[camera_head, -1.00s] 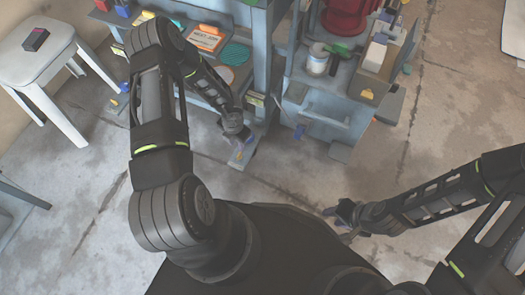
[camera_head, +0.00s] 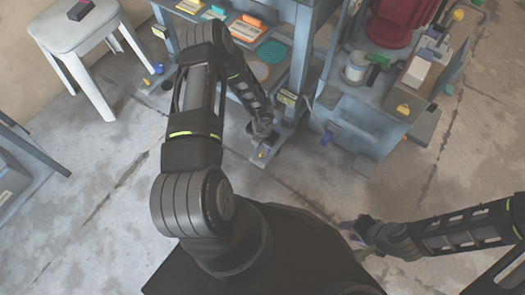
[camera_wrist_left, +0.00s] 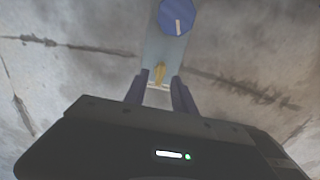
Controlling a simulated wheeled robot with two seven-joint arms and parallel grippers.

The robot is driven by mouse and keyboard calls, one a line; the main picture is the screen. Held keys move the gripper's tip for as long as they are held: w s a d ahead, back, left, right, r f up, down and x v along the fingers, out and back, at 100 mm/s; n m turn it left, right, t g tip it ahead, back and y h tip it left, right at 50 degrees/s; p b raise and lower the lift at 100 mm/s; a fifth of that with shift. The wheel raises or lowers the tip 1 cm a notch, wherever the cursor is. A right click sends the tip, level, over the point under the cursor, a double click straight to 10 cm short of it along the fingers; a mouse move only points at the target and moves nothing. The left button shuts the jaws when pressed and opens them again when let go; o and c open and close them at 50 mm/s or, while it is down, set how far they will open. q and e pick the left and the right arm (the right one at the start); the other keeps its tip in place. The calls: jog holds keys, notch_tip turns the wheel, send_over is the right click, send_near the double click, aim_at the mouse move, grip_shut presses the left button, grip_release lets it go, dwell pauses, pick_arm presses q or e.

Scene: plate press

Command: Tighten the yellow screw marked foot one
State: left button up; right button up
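The yellow screw (camera_wrist_left: 160,73) stands on a grey foot plate (camera_wrist_left: 163,48) in the left wrist view. It shows small and partly covered in the head view (camera_head: 262,154). My left gripper (camera_wrist_left: 160,78) is open, with one dark blue finger on each side of the screw and a gap visible between them. A blue round knob (camera_wrist_left: 175,17) sits on the same plate just beyond the screw. In the head view my left gripper (camera_head: 262,140) is low over the foot. My right gripper (camera_head: 352,232) is low at the right, seems open and empty. The foot marking is not readable.
The blue-grey bench (camera_head: 330,45) rises beside the foot, with cards and discs on its shelf. A lower cabinet (camera_head: 365,125) with a white tin (camera_head: 357,66) stands right of it. A white stool (camera_head: 75,30) stands at left.

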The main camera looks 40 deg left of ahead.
aim_at(262, 153)
pick_arm(q)
notch_tip(262, 153, down, 2)
jog(key=shift+f, duration=0.2)
grip_shut()
dwell(0.6)
